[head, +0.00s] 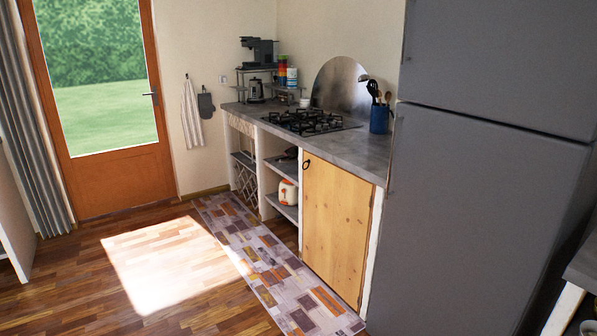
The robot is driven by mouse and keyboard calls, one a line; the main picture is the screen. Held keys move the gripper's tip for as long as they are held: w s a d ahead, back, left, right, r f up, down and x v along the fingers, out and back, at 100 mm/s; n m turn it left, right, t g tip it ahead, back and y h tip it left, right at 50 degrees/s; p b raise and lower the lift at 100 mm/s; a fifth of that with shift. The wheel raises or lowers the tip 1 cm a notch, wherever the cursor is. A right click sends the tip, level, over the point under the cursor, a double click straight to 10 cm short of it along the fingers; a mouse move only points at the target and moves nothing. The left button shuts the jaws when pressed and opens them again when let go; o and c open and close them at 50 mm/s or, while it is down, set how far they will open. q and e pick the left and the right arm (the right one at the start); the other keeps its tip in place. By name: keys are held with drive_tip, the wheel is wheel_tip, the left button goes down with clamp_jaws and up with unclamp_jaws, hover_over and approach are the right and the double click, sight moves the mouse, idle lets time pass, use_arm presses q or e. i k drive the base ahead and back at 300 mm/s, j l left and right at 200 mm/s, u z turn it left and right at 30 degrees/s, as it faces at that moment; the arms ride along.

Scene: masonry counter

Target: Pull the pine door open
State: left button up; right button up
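The pine door (335,228) is a light wooden cabinet front under the right part of the grey counter, just left of the fridge. It looks shut, flush with the white frame around it. A dark ring handle (306,165) sits near its upper left corner. Neither of my grippers is in the head view, and nothing touches the door.
A tall grey fridge (480,200) stands right beside the door. A patterned rug (265,265) lies along the counter (345,147). Open shelves (284,207) are left of the door. The wooden floor (90,285) to the left is clear. A glazed brown door (118,180) stands at the back left.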

sight(337, 203)
drive_tip(key=i, duration=1.95)
drive_tip(key=i+j+z, duration=0.1)
drive_tip(key=i, duration=1.9)
